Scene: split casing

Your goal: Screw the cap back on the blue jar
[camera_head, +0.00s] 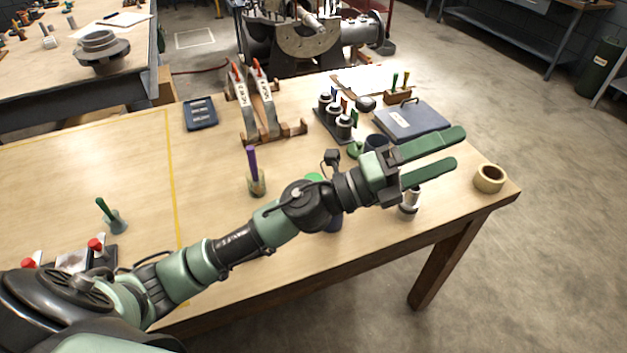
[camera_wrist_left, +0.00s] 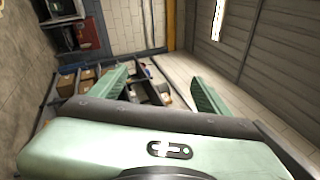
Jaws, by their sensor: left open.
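My left arm reaches across the table in the head view, and its gripper (camera_head: 458,148) is open and empty above the right part of the table. A dark blue, round jar-like thing (camera_head: 376,141) stands just behind the gripper's base, partly covered by it. A green piece (camera_head: 355,149) lies beside it; I cannot tell whether it is the cap. Another dark blue thing (camera_head: 334,223) shows below my forearm, mostly hidden, with a bit of green (camera_head: 314,177) above the arm. The left wrist view shows the open fingers (camera_wrist_left: 160,85) with no jar or cap between them. My right gripper is not in view.
A tape roll (camera_head: 489,178) lies near the table's right corner. A metal cylinder (camera_head: 408,206) stands below the gripper. A dark blue binder-like box (camera_head: 412,121), a rack of cylinders (camera_head: 336,122) and a cup with a purple stick (camera_head: 256,184) stand around. The table's left-centre is mostly clear.

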